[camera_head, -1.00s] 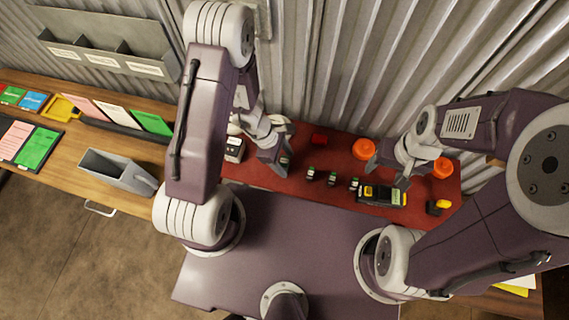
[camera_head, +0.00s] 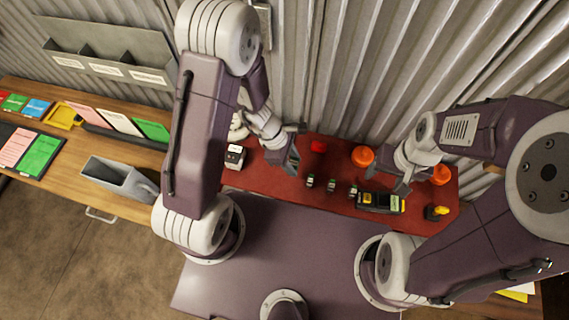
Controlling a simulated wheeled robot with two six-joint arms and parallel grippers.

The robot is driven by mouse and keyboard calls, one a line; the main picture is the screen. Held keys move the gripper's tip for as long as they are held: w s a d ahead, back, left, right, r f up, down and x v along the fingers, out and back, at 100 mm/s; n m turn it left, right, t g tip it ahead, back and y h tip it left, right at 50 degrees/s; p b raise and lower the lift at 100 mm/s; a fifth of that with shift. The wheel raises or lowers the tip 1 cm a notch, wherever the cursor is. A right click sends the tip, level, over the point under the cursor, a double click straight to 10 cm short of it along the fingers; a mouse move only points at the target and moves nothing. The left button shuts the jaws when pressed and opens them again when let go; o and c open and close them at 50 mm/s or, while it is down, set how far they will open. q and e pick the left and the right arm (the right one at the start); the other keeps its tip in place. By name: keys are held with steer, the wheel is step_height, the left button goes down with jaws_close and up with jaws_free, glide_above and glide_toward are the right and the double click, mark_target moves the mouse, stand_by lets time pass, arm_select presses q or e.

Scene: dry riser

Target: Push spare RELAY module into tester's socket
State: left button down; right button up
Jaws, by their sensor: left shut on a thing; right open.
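Three small dark modules with green and white tops, one of them the middle module (camera_head: 332,185), stand in a row on the red mat (camera_head: 270,180). A black and yellow device with a pale green panel (camera_head: 380,202) lies to their right and looks like the tester; its socket is too small to make out. My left gripper (camera_head: 291,166) is shut above the mat, left of the row; what it holds is hidden, and I cannot tell whether it is the RELAY module. My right gripper (camera_head: 388,182) is open just behind and over the black and yellow device.
A red block (camera_head: 319,146), a white box-shaped device (camera_head: 235,156) and a yellow-topped piece (camera_head: 437,212) are also on the mat. The corrugated wall (camera_head: 350,70) rises close behind.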

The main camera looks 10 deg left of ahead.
arm_select(q)
steer(key=d+r+p, duration=0.1)
steer(key=d+r, duration=0.4)
steer(key=d, duration=0.4)
steer(key=shift+s+p, duration=0.2)
steer(key=shift+p, duration=0.15)
steer(key=shift+r, duration=0.1)
